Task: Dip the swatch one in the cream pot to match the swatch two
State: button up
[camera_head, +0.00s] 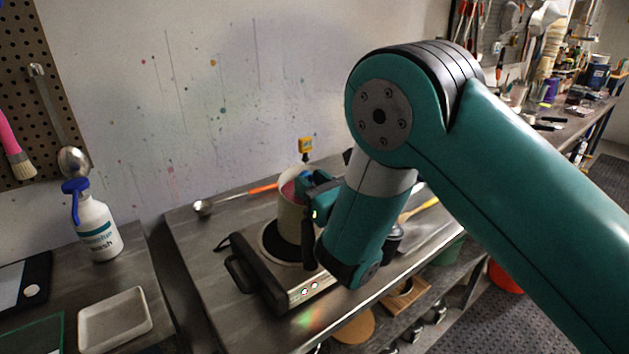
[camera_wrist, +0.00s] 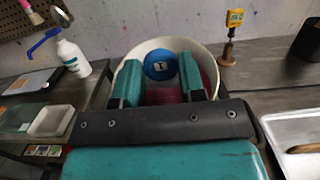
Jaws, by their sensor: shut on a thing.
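The cream pot (camera_head: 289,216) stands on a hot plate, with pink-red showing inside its rim. In the wrist view the cream pot (camera_wrist: 127,69) lies right ahead of my gripper. My gripper (camera_head: 308,190) is at the pot's mouth. In the wrist view my gripper (camera_wrist: 160,80) is shut on swatch one, whose round blue tag marked 1 (camera_wrist: 160,65) shows between the fingers. Pink-red shows below the tag; I cannot tell whether it is cloth or liquid. My gripper hides much of the pot's inside. I cannot make out swatch two.
The hot plate (camera_head: 262,271) sits on a grey bench. A yellow tag on a small stand (camera_head: 305,147) is behind the pot. A ladle with an orange handle (camera_head: 228,197) lies behind left. A spray bottle (camera_head: 95,228) and white tray (camera_head: 114,319) are on the left bench.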

jog(key=shift+s+d+f+g+p, duration=0.15)
jog(key=shift+f+g+p, duration=0.2)
jog(key=shift+f, duration=1.05)
jog(key=shift+p, duration=0.3)
jog(key=shift+w+d+r+p, duration=0.1)
jog(key=shift+w+p, duration=0.15)
jog(key=shift+p, duration=0.2)
jog(key=shift+r, duration=0.1)
jog(key=shift+w+d+r+h+p, duration=0.1)
jog(key=shift+w+r+h+p, duration=0.35)
jog(key=shift+p, duration=0.7)
jog(key=w+r+p, duration=0.1)
jog(key=p, duration=0.1)
jog(key=shift+w+p, duration=0.15)
jog(key=shift+p, duration=0.25)
notch_tip(320, 180, up, 7)
jog(key=w+a+p, duration=0.1)
jog(key=a+p, duration=0.1)
jog(key=p, duration=0.2)
jog(key=shift+w+p, duration=0.3)
jog(key=shift+w, duration=0.05)
